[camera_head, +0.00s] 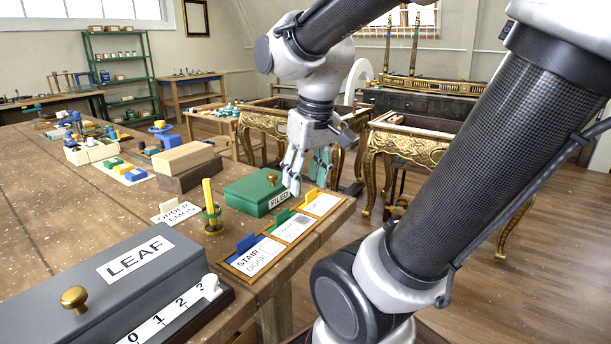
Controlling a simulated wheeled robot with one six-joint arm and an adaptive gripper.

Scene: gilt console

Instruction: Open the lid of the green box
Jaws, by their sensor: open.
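The green box (250,194) stands near the right edge of the long wooden table. Its lid looks closed, and a brass knob (271,178) sits on top. A white label reading FILED (279,199) is on its side facing me. My gripper (307,182) points down, open and empty, just right of the box. Its near finger is close to the label end of the box; I cannot tell whether it touches. The far fingers partly hide what lies behind them.
A grey LEAF box (60,275) with a brass knob fills the near left. A tray of cards (268,250) lies along the table edge below my gripper. A yellow peg on a stand (211,208) and wooden blocks (183,158) are left of the green box. Gilt tables (405,150) stand behind.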

